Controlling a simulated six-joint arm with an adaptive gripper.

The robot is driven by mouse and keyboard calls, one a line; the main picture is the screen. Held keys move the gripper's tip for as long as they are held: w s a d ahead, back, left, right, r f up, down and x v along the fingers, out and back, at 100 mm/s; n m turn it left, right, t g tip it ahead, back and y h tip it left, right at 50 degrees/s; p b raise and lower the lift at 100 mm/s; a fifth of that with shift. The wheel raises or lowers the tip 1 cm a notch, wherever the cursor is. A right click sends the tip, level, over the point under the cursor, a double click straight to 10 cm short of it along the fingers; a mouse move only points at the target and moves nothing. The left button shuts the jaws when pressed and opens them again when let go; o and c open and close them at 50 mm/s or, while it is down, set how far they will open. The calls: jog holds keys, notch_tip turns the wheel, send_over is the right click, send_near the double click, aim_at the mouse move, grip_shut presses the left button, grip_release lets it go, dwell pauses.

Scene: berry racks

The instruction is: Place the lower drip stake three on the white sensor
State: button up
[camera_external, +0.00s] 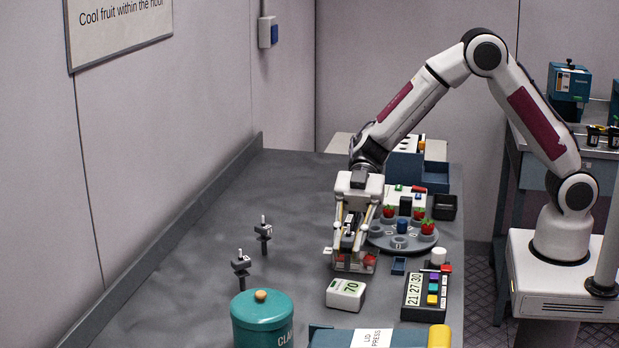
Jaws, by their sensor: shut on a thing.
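My gripper (353,238) points down at the near left edge of the round grey rack. It is shut on a small dark piece with white on it (348,241), which looks like a drip stake; any number on it is too small to read. Two similar dark stakes with white tips stand on the table to the left, one farther back (263,232) and one nearer (241,265). A white device with a green "70" display (346,294) lies below my gripper and may be the white sensor. The fingers partly hide the held piece.
The round rack (375,236) carries strawberries and a blue piece. A low tray with red contents (354,264) is right under my gripper. A timer (426,294), a teal canister (262,322) and a lid press (372,337) stand in front. The left table is mostly clear.

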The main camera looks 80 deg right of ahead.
aim_at(348, 257)
jog(key=shift+f, duration=1.85)
jog(key=shift+f, duration=0.1)
jog(key=o, duration=0.8)
jog(key=shift+d, duration=0.1)
jog(key=v, duration=1.2)
